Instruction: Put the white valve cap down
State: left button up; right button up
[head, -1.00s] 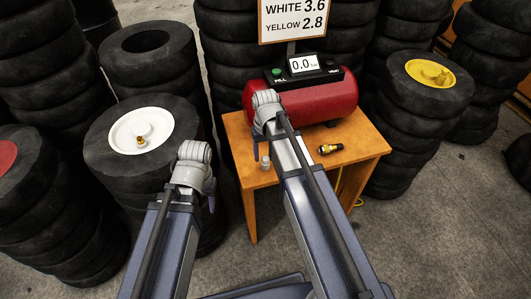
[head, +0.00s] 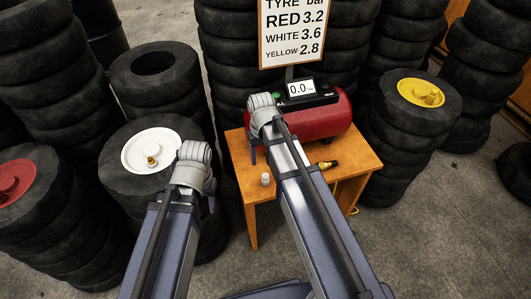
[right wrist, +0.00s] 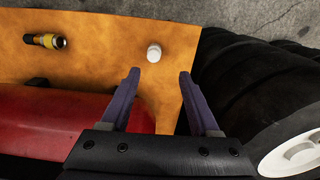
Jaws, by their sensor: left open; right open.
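The white valve cap (head: 265,180) stands on the orange table (head: 348,174), near its left edge in the head view. It also shows in the right wrist view (right wrist: 154,52), apart from and beyond the fingertips of my right gripper (right wrist: 159,74). That gripper is open and empty. In the head view my right gripper (head: 254,154) is mostly hidden behind its own wrist, above the table's left part. My left gripper (head: 211,200) is largely hidden behind its wrist, in front of the tyre with the white hub (head: 150,151). Nothing shows in it.
A red compressor (head: 326,121) with a 0.0 gauge stands at the table's back. A black and yellow fitting (head: 327,165) lies on the table. Tyre stacks surround it, with a red hub (head: 12,181) left and a yellow hub (head: 421,92) right. The sign (head: 292,35) lists pressures.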

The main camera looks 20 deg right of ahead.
jog(key=s+a+n+h, duration=0.1)
jog(key=s+a+n, duration=0.2)
jog(key=s+a, duration=0.6)
jog(key=s, duration=0.4)
jog(key=shift+a, duration=0.15)
